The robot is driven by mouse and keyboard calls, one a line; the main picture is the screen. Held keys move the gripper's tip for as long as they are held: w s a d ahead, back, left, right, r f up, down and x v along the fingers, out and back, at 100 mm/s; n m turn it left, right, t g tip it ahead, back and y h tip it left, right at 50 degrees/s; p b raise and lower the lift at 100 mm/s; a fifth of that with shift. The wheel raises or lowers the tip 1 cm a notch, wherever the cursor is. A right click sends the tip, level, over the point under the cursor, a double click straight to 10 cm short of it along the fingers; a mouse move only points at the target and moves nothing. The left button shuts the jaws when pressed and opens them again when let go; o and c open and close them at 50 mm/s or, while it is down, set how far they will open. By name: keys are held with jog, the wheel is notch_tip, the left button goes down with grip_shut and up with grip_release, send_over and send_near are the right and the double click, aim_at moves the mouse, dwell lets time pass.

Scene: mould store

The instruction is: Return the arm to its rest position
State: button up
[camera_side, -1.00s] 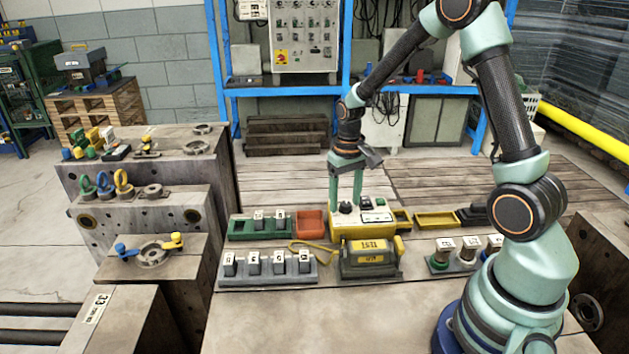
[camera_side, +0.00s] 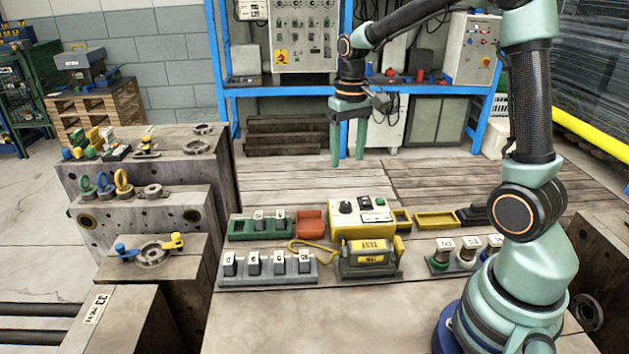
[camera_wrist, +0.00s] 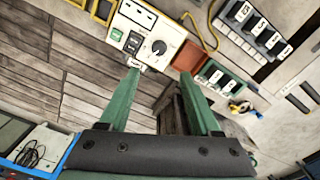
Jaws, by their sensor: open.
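My gripper (camera_side: 348,154) hangs in the air above and behind the yellow-sided control box (camera_side: 362,219) in the side view, with its green fingers pointing down. The fingers are apart and nothing is between them. In the wrist view my gripper (camera_wrist: 160,85) shows both fingers spread. The control box (camera_wrist: 148,35), with its dial and switches, lies beyond the fingertips there, apart from them. My arm is raised, with its upper part out of the top of the side view.
On the bench are a grey rack of tagged blocks (camera_side: 268,279), a green rack (camera_side: 243,229), a red tray (camera_side: 311,224), a yellow tray (camera_side: 436,219) and a TEST unit (camera_side: 369,262). Blue shelving (camera_side: 285,91) stands behind. The bench's front (camera_side: 320,320) is clear.

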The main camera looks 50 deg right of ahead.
jog(key=shift+r, duration=0.1)
jog(key=s+a+r+n+t, duration=0.4)
jog(key=s+a+r, duration=0.3)
jog(key=s+a, duration=0.3)
jog(key=shift+a+t, duration=0.6)
jog(key=shift+t, duration=0.2)
